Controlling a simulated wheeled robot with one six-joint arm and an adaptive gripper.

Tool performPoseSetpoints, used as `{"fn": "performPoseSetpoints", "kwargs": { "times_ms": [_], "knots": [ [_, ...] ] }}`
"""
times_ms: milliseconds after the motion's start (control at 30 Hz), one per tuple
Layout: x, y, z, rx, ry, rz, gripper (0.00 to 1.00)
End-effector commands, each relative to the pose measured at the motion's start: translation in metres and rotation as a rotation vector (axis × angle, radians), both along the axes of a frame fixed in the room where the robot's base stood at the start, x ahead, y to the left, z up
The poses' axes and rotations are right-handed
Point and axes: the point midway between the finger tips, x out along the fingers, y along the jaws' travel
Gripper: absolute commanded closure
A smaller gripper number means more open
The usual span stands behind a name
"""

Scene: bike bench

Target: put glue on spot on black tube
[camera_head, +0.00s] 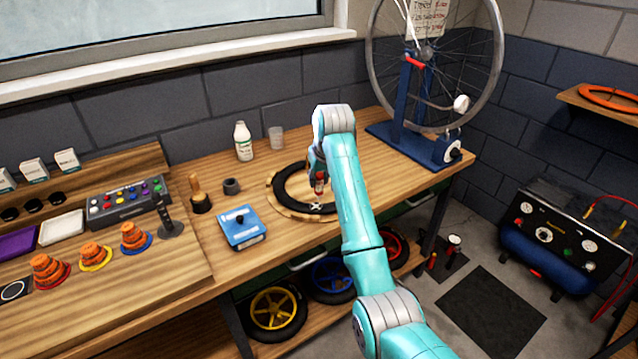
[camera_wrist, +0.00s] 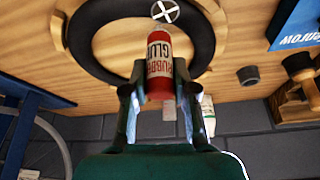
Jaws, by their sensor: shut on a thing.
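The black tube (camera_head: 291,198) is a ring lying flat on a round wooden board on the bench. It also shows in the wrist view (camera_wrist: 92,28). My gripper (camera_head: 318,180) is shut on the red and white glue tube (camera_wrist: 160,62), lettered "RUBBER GLUE". The glue's narrow tip points at the spot. In the wrist view the tip overlaps the spot's edge; I cannot tell whether it touches.
A blue box (camera_head: 240,228) lies left of the board. A dark small cylinder (camera_head: 231,186), a wooden-handled tool (camera_head: 199,195), a white bottle (camera_head: 243,141) and a clear cup (camera_head: 276,137) stand nearby. A wheel stand (camera_head: 404,100) is at the back right.

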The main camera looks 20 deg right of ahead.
Motion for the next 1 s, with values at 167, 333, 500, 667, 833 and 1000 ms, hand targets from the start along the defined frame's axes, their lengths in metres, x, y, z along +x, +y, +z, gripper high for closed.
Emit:
{"fn": "performPoseSetpoints", "kwargs": {
  "times_ms": [167,333,500,667,833,1000],
  "knots": [
    [0.000,0.000,0.013,0.000,0.000,0.000,0.97],
    [0.000,0.000,0.025,0.000,-0.001,0.000,0.97],
    [0.000,0.000,0.036,0.000,0.000,0.000,0.97],
    [0.000,0.000,0.044,0.000,-0.001,0.000,0.97],
    [0.000,0.000,0.046,0.000,0.000,0.000,0.97],
    [0.000,0.000,0.046,0.000,0.000,0.000,0.97]
  ]
}}
